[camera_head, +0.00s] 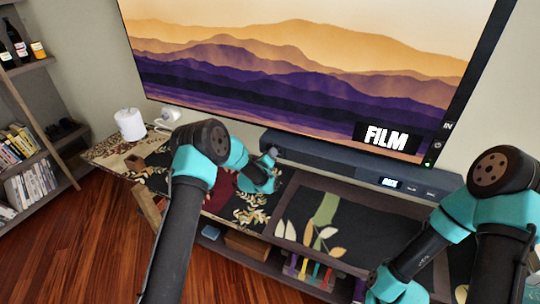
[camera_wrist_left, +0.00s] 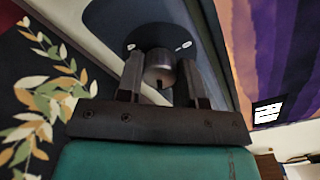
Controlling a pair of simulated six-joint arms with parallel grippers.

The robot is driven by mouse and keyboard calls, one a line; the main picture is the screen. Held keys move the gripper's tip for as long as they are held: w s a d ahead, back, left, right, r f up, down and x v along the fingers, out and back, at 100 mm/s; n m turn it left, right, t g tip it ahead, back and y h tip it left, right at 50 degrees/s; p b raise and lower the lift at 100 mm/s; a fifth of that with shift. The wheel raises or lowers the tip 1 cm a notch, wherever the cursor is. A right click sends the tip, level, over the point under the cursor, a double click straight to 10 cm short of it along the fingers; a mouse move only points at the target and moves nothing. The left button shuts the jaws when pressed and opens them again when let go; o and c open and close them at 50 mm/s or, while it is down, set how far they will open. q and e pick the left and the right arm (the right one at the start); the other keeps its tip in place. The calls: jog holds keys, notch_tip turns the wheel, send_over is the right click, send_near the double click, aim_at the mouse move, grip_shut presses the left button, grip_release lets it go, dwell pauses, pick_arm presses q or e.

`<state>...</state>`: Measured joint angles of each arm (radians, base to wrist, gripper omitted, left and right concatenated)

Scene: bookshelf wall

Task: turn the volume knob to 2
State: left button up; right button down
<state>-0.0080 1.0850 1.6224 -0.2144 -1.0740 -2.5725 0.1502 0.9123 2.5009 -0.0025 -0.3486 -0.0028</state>
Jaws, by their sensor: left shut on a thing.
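The volume knob (camera_wrist_left: 160,70) is a grey metal cylinder with a dark notch on its near end. It stands out from a dark round plate (camera_wrist_left: 146,36) that carries small white marks; I cannot read which mark it points to. My left gripper (camera_wrist_left: 163,84) is shut on the knob, one finger on each side of it. In the head view my left gripper (camera_head: 268,160) is at the left end of the long dark soundbar (camera_head: 330,164), and the knob is hidden there. My right arm is at the lower right of the head view, its fingers out of sight.
A large television (camera_head: 290,75) showing "FILM" hangs just behind the soundbar. The soundbar has a small lit display (camera_head: 390,183). Shelves (camera_head: 30,130) stand at the left.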

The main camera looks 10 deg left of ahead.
pick_arm(q)
jog(key=o, duration=0.9)
jog(key=shift+s, duration=0.1)
jog(key=v, duration=1.7)
jog(key=shift+s, duration=0.15)
